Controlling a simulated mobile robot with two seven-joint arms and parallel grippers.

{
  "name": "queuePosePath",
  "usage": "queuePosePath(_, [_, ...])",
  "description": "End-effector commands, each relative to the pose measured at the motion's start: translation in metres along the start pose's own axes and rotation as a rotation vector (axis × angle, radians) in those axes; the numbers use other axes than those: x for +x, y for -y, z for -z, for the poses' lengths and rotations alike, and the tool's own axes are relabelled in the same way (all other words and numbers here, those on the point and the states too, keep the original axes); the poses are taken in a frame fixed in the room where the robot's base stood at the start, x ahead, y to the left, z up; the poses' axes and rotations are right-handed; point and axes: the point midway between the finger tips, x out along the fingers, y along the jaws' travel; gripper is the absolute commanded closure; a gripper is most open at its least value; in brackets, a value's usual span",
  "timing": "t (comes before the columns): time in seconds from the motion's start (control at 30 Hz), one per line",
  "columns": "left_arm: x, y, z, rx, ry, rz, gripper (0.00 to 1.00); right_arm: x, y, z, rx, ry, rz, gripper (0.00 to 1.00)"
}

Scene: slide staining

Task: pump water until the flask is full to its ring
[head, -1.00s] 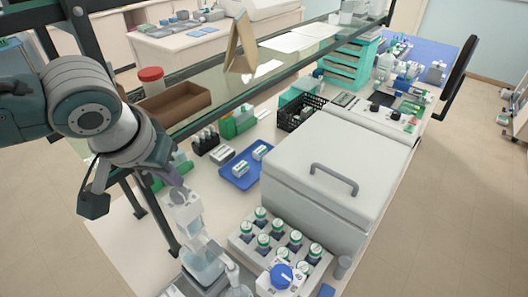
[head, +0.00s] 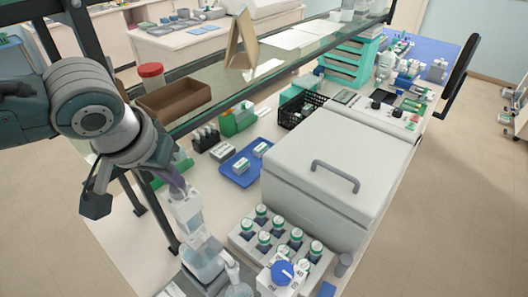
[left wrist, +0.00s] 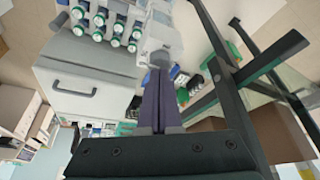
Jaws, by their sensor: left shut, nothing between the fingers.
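My left gripper (head: 180,192) is shut and empty, its dark fingers pointing down at the top of a pale pump dispenser (head: 187,214). The fingertips look to be touching the pump head, or very close to it. In the left wrist view the shut fingers (left wrist: 160,92) point at the pump head (left wrist: 158,42). My right gripper is not in view.
A grey rack of green-capped bottles (head: 240,239) and a device with a blue knob (head: 283,273) stand right of the flask. A large grey lidded box (head: 315,190) is behind them. A glass shelf (head: 215,95) on dark posts runs above the bench near my arm.

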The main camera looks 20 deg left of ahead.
Motion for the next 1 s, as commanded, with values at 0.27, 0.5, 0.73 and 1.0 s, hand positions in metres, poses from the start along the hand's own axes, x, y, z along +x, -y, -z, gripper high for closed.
queuePosePath(0.27, [0.011,0.0,-0.005,0.0,0.001,0.001,1.0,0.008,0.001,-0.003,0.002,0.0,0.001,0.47])
queuePosePath(0.5, [0.019,0.001,-0.009,0.001,0.001,0.002,1.0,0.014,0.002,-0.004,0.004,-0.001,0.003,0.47])
queuePosePath(0.73, [0.026,0.001,-0.012,0.001,0.001,0.002,1.0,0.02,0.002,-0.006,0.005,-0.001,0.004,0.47])
queuePosePath(1.0, [0.035,0.001,-0.015,0.001,0.001,0.002,1.0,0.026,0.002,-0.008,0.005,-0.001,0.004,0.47])
